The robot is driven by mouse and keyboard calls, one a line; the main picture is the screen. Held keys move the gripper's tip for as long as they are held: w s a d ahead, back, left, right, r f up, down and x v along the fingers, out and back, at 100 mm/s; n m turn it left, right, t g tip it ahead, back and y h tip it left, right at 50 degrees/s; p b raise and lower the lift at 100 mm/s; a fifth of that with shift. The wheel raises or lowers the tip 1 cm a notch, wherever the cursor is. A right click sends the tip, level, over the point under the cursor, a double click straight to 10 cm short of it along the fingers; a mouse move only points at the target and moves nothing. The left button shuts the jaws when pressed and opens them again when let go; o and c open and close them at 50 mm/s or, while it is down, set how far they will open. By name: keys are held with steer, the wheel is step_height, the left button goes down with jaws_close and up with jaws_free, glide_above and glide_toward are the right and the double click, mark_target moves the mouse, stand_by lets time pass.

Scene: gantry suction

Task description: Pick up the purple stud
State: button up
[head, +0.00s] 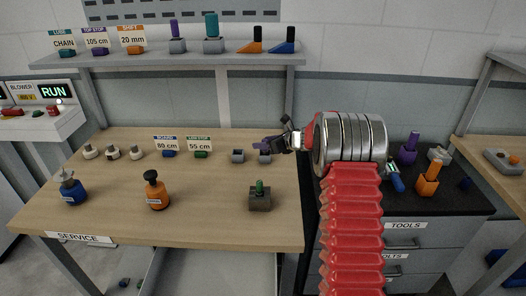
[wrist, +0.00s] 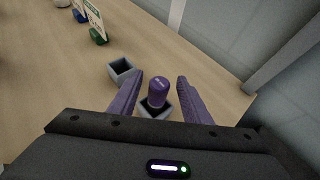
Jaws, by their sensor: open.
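The purple stud (wrist: 158,92) stands upright in a small grey socket (wrist: 147,114) in the wrist view, with a pale mark on its top. My gripper (wrist: 159,92) is open, with one purple finger on each side of the stud. Gaps show between the stud and both fingers. In the head view my gripper (head: 262,147) is above the right back of the wooden bench, over the grey socket (head: 265,158). The stud cannot be made out there behind the fingers.
An empty grey socket (wrist: 122,69) is just left of the stud. A green-based sign (head: 201,154) stands further left. A green-topped grey block (head: 260,197) is nearer the bench front. A shelf (head: 150,63) with several items hangs behind. Much of the bench (head: 200,225) is bare.

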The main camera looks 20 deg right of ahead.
steer(key=shift+c, duration=0.4)
jaws_close()
stand_by(0.4)
